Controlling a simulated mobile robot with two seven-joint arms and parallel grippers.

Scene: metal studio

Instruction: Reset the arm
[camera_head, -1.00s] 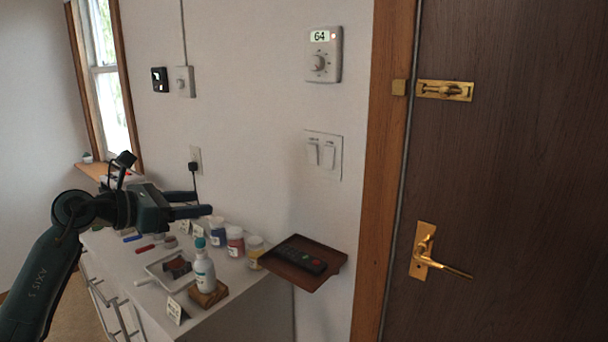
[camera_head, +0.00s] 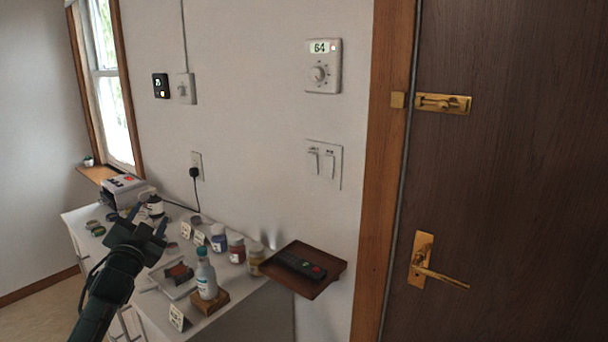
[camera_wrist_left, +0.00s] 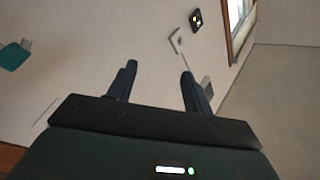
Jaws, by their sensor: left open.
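My left gripper (camera_head: 150,222) is over the white cabinet at the lower left in the head view, with its arm coming up from the bottom edge. Its two fingers stand apart with nothing between them. In the left wrist view the open fingers (camera_wrist_left: 158,85) point toward the pale wall, and no held object shows. My right gripper is in neither view.
The white cabinet (camera_head: 262,309) carries several jars, a spray bottle (camera_head: 206,276) on a wood block, a tray (camera_head: 172,280) and small cards. A brown shelf (camera_head: 320,272) holds a remote (camera_head: 300,264). A door (camera_head: 520,180) with a brass handle (camera_head: 440,275) is at right.

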